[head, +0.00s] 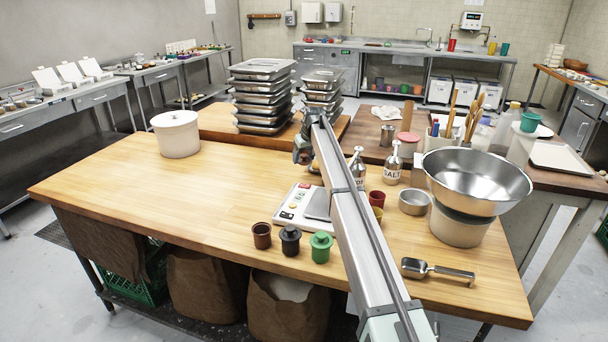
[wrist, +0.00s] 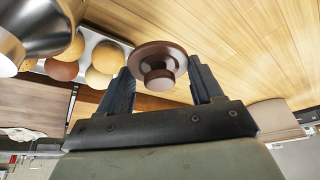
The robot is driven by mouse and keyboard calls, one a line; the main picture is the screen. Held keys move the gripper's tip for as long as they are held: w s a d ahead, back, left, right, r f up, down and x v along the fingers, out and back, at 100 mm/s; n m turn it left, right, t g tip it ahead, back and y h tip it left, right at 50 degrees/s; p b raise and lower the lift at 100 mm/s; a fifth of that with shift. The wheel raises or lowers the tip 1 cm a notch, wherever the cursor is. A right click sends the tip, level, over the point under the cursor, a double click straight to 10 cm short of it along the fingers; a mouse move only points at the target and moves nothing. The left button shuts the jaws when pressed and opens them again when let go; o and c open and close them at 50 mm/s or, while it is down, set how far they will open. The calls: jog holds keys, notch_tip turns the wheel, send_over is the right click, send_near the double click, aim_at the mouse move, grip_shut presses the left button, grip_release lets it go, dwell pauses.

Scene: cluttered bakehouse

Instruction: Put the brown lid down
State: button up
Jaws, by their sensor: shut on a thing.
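The brown lid (wrist: 158,62) is a round disc with a knob, seen close up in the wrist view. My gripper (wrist: 160,70) is shut on it, with one dark finger on each side. A brown cup (head: 262,236) with an open top stands near the front edge. Beside it are a black jar (head: 290,240) and a green jar (head: 321,247), both with knobbed lids on.
A white scale (head: 297,207) lies behind the jars. Shakers (head: 392,163), a small metal bowl (head: 414,202), a large metal bowl (head: 477,180) and a scoop (head: 437,270) are to the right. A white tub (head: 177,134) stands back left. The table's left part (head: 150,195) is clear.

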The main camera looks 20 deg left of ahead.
aim_at(302, 178)
jog(key=shift+f, duration=3.5)
jog(key=shift+f, duration=0.15)
jog(key=o, duration=0.7)
jog(key=v, duration=1.2)
jog(key=shift+a, duration=0.15)
jog(key=shift+a, duration=0.1)
